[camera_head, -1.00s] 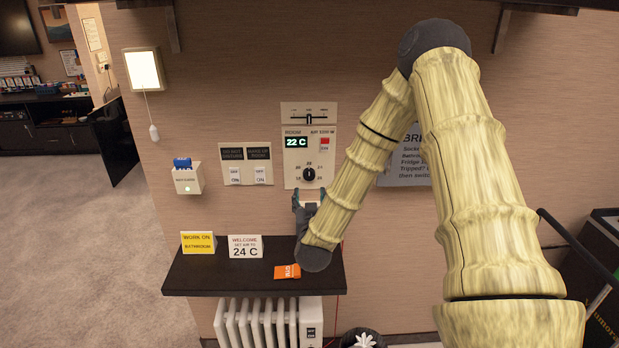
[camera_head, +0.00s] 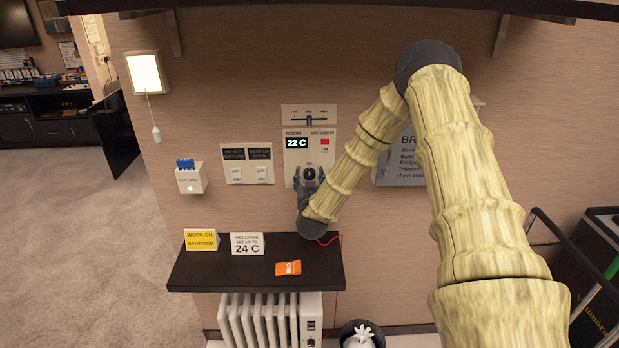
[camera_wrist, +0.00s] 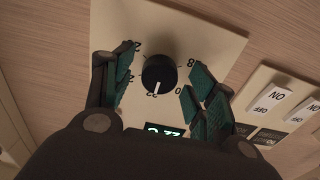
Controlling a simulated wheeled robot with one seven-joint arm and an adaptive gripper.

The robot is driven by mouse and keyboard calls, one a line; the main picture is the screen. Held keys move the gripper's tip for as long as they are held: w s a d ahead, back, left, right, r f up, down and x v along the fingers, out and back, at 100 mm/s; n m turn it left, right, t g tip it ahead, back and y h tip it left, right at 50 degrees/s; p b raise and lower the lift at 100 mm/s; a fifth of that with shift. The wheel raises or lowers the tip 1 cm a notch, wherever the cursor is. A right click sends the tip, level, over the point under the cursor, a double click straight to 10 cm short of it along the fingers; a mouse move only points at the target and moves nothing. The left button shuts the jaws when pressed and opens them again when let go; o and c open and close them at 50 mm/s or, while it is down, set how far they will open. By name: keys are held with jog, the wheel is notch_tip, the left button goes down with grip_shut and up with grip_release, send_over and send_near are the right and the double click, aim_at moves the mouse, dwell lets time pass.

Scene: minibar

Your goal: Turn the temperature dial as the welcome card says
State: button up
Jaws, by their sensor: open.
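The black temperature dial (camera_head: 309,173) sits low on the cream wall panel (camera_head: 296,146), whose green display (camera_head: 297,142) reads 22 C. In the wrist view the dial (camera_wrist: 159,74) has a white pointer line towards the mark 22. My gripper (camera_head: 309,177) is at the dial, and in the wrist view its teal-padded fingers (camera_wrist: 157,88) are open on both sides of it, with gaps showing. The welcome card (camera_head: 247,243) stands on the dark shelf (camera_head: 208,277) and reads "SET AIR TO 24 C".
A yellow card (camera_head: 201,239) and an orange packet (camera_head: 288,268) are also on the shelf. Labelled switches (camera_head: 248,173) and a key-card holder (camera_head: 190,179) are on the wall left of the panel. A white radiator (camera_head: 262,318) stands below the shelf.

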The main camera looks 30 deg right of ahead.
jog(key=shift+c, duration=0.5)
jog(key=c, duration=0.9)
jog(key=shift+c, duration=0.2)
jog(key=shift+f+m+b, duration=0.2)
jog(key=shift+m+b, duration=0.1)
jog(key=shift+b, duration=0.2)
jog(key=m+b, duration=0.1)
jog(key=b, duration=0.1)
jog(key=shift+f+m+b, duration=0.15)
jog(key=shift+m+b, duration=0.15)
jog(key=shift+b, duration=0.05)
jog(key=m+b, duration=0.3)
jog(key=b, duration=0.1)
jog(key=shift+m+b, duration=0.3)
jog(key=shift+b, duration=0.05)
jog(key=m+b, duration=0.4)
jog(key=b, duration=0.1)
jog(key=shift+r+m+b, duration=0.2)
jog(key=shift+m+b, duration=0.7)
jog(key=shift+b, duration=0.1)
jog(key=shift+r+m, duration=0.1)
jog(key=shift+m, duration=0.2)
